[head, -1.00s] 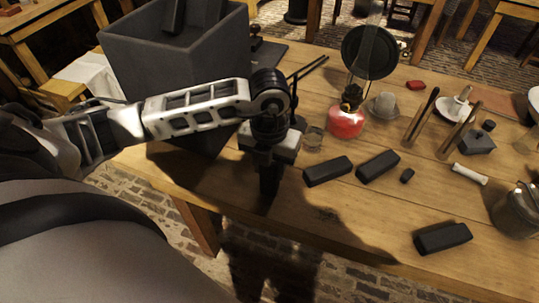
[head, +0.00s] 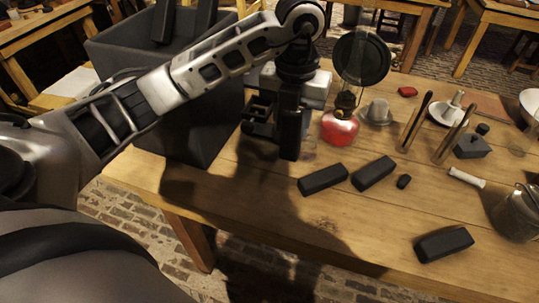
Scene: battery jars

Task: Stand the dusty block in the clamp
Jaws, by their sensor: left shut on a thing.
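My left gripper (head: 290,98) points down over the table, beside the large grey bin, and is shut on a dark block (head: 290,137) held upright. The block's lower end is near the tabletop; I cannot tell whether it touches. Dust on it is too fine to make out. Dark parts (head: 258,118) show just left of the gripper; I cannot tell whether they belong to the clamp, which is not clearly seen. Two dark blocks lie flat in the middle of the table, one on the left (head: 323,179) and one on the right (head: 373,173). My right gripper is not in view.
The grey bin (head: 190,130) with dark blocks in it stands at left. A lamp with a red base (head: 340,128) and round dark reflector is close right of the gripper. Another dark block (head: 443,245) lies at the front right, near a metal jar (head: 515,215). The front middle is clear.

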